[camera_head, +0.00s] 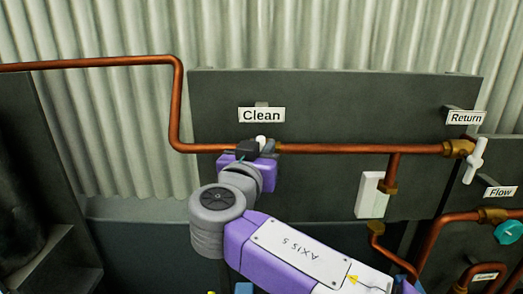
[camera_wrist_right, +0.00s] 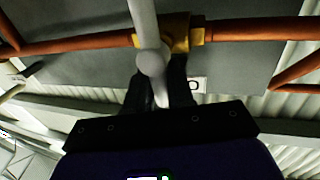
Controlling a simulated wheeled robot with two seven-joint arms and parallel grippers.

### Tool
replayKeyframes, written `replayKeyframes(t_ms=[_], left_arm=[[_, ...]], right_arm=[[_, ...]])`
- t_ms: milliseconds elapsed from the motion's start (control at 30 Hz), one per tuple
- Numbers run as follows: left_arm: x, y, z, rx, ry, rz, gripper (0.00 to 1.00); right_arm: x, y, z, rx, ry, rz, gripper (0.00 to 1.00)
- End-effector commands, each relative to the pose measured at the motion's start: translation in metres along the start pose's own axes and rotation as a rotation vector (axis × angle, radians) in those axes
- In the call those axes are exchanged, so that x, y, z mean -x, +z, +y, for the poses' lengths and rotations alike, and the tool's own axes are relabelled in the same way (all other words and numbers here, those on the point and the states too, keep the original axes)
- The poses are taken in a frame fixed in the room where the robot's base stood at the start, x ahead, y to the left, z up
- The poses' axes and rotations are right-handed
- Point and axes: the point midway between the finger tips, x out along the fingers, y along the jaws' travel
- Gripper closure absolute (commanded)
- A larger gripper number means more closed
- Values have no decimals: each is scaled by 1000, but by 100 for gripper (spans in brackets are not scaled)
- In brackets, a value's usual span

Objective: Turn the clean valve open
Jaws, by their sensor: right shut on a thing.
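The clean valve has a white handle (camera_head: 261,142) and sits on the copper pipe just below the "Clean" sign (camera_head: 261,115). My right gripper (camera_head: 254,149) is at this valve and hides most of it in the head view. In the right wrist view the white handle (camera_wrist_right: 150,62) runs from the top edge down between the dark fingers, crossing the pipe line. The brass valve body (camera_wrist_right: 184,34) is just behind it. My right gripper (camera_wrist_right: 158,88) is shut on the handle. My left gripper is not in view.
The copper pipe (camera_head: 330,149) runs along a dark panel (camera_head: 350,105). To the right are the return valve (camera_head: 474,160) under the "Return" sign (camera_head: 465,117), and a teal knob (camera_head: 509,232) near the "Flow" sign (camera_head: 498,192). A white box (camera_head: 371,195) hangs below the pipe.

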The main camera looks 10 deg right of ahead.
Motion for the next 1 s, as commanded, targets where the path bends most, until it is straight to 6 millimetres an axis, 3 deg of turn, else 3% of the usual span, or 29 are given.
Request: replayKeyframes(t_ms=[267,1000], left_arm=[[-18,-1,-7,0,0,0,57],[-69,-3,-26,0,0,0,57]], right_arm=[[1,4,-4,144,1,40,100],[5,12,-20,814,1,219,100]])
